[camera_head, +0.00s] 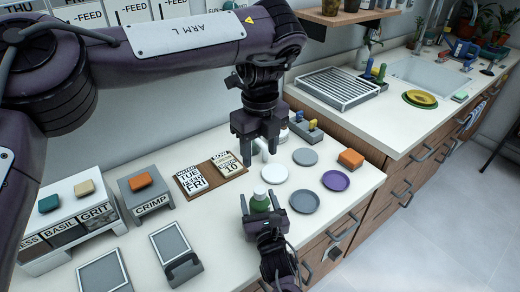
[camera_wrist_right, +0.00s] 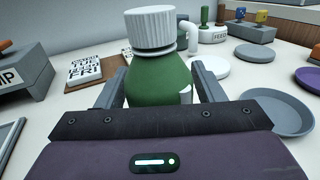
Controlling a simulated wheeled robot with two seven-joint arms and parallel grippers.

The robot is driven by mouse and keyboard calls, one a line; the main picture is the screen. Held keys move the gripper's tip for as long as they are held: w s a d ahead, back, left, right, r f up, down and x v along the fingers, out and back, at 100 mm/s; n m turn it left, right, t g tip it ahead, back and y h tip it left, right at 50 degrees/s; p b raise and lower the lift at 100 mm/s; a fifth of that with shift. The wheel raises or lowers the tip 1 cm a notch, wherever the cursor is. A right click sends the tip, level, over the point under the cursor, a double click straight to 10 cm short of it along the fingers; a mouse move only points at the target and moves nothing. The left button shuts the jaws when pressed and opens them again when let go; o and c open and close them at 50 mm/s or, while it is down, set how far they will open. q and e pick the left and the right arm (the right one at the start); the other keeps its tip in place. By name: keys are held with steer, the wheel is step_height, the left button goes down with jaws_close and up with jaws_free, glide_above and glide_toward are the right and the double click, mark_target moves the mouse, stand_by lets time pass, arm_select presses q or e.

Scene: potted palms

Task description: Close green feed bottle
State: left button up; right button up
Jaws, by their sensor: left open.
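The green feed bottle (camera_head: 260,203) stands upright near the front of the counter, with a white cap (camera_head: 260,189) on top. In the right wrist view the green body (camera_wrist_right: 158,82) is between the fingers, and the ribbed white cap (camera_wrist_right: 150,29) sits on its neck; I cannot tell how tight it is. My right gripper (camera_head: 265,220) is shut on the bottle's body from the front; it also shows in the wrist view (camera_wrist_right: 160,95). My left gripper (camera_head: 258,147) is open and empty, pointing down, above and behind the bottle, apart from the cap.
A white dish (camera_head: 274,174), grey dishes (camera_head: 304,202) and a purple dish (camera_head: 336,180) lie close right of the bottle. An orange block (camera_head: 351,158) is farther right. A brown card board (camera_head: 211,176) and a CRIMP box (camera_head: 146,193) stand left. A white spout shows behind the bottle.

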steer(key=shift+o, duration=1)
steer(key=v, duration=0.7)
steer(key=shift+s+d, duration=0.1)
steer(key=shift+s, duration=0.3)
